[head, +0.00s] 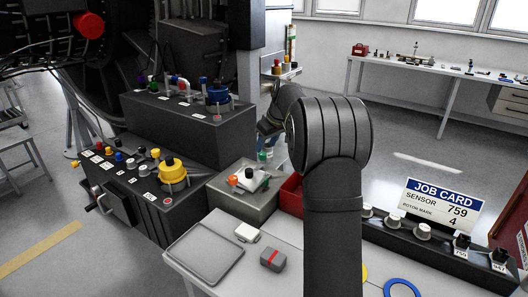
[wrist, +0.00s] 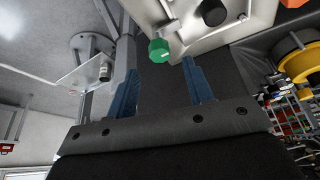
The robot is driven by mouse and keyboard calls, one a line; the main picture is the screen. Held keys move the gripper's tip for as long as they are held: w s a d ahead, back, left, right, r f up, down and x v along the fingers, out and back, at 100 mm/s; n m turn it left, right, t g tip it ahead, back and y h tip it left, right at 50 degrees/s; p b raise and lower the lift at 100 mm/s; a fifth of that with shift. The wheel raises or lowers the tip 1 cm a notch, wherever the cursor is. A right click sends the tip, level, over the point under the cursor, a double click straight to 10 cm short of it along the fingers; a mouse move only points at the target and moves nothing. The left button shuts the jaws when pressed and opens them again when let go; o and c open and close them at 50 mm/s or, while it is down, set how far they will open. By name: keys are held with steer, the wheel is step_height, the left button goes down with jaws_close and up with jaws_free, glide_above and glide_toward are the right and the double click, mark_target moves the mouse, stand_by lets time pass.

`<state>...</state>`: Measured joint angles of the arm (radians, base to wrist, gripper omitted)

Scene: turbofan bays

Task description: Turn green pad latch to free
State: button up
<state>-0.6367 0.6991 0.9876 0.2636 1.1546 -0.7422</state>
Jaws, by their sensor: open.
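A small green knob (wrist: 159,49) with a pale mark shows in the wrist view, at the edge of a light grey panel (wrist: 205,35). I take it for the green pad latch. My gripper (wrist: 158,72) is open, with blue fingers on either side below the knob in the picture and nothing between them. A gap to the knob seems to remain, but its depth is hard to judge. In the head view a green spot (head: 262,155) shows behind the grey box (head: 240,207); my arm hides part of that area, and the latch's setting is unclear.
A black console with a yellow knob (head: 173,172) stands left, a red bin (head: 291,193) right. A grey tray (head: 204,254) lies in front. A job card (head: 442,207) reads sensor 759, rotor mark 4.

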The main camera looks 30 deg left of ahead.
mark_target(263, 154)
steer(key=shift+x, duration=2.25)
steer(key=shift+c, duration=0.2)
steer(key=c, duration=0.9)
